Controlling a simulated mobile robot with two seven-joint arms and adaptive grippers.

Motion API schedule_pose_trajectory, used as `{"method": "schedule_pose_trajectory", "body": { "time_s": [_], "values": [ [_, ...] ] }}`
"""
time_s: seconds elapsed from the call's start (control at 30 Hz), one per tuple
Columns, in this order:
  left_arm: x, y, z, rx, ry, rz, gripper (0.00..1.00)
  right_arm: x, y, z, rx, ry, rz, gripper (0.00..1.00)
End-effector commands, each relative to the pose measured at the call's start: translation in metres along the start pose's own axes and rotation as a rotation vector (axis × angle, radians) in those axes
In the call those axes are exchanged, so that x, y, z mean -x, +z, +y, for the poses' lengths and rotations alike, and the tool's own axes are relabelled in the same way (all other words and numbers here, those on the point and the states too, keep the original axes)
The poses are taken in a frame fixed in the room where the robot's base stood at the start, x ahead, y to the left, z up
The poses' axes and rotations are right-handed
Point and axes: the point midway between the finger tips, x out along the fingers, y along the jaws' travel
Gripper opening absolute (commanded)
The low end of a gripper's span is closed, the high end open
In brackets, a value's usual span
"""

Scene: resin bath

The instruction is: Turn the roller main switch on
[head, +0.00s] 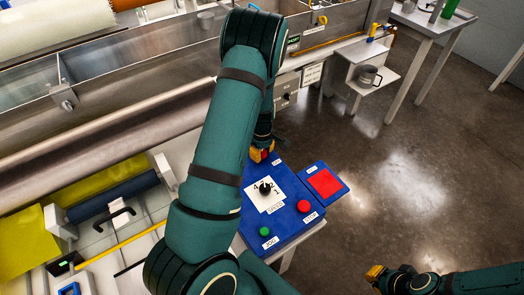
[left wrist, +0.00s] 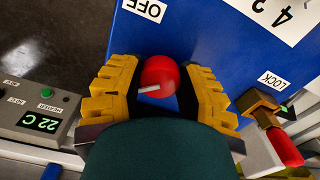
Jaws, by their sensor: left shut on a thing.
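A white OFF label (left wrist: 144,9) is on the box above the knob there. In the head view, my left gripper (head: 262,154) is at the box's far edge, and my arm hides part of it. My right gripper (head: 376,274) is low at the right, away from the box; its opening is unclear.
A brass lock part with a red handle (left wrist: 284,147) is close to my left gripper. Open floor lies right.

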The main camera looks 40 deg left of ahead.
Motion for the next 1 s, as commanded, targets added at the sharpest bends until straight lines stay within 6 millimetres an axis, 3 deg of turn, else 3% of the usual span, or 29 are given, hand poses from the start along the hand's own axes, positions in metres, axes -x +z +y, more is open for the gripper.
{"method": "schedule_pose_trajectory", "body": {
  "time_s": [0.57, 0.6, 0.67, 1.0],
  "values": [
    [-0.0020, 0.0024, -0.0019, 0.032, -0.007, -0.005, 0.01, 0.0010, -0.0006, -0.0004, 0.000, 0.000, 0.001, 0.00],
    [-0.0020, 0.0024, -0.0019, 0.031, -0.007, -0.005, 0.46, 0.0010, -0.0006, -0.0004, 0.000, 0.000, 0.001, 0.00],
    [-0.0019, 0.0022, -0.0018, 0.031, -0.007, -0.005, 0.67, 0.0010, -0.0006, -0.0004, 0.000, 0.000, 0.001, 0.00],
    [0.0004, 0.0009, -0.0003, 0.031, -0.002, -0.002, 0.70, 0.0012, -0.0005, -0.0005, 0.000, 0.000, 0.001, 0.00]
  ]
}}
